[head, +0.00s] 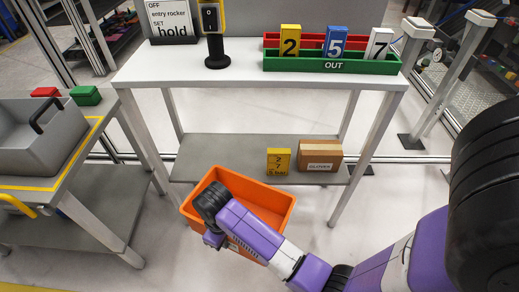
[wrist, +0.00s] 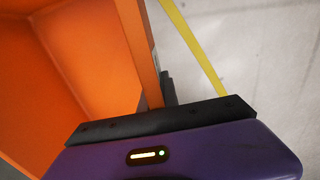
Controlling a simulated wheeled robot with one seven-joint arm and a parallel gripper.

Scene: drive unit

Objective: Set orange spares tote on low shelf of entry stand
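The orange spares tote (head: 276,203) is an open bin in front of the entry stand, overlapping the front edge of its low shelf (head: 220,150) in the head view. My gripper (head: 212,235) is at the tote's near left side. In the wrist view my gripper (wrist: 160,105) has the tote's orange wall (wrist: 140,55) at its fingers, with a dark finger close along the outer face; the other finger is hidden. It looks shut on the wall. The tote appears empty where its inside shows. Whether its bottom clears the floor is unclear.
On the low shelf, a yellow block (head: 278,161) and a cardboard box (head: 320,155) stand right of centre; the left part is bare. The stand's white top (head: 235,76) holds signs and bins. A side table (head: 97,168) with a grey tote (head: 40,140) is at left.

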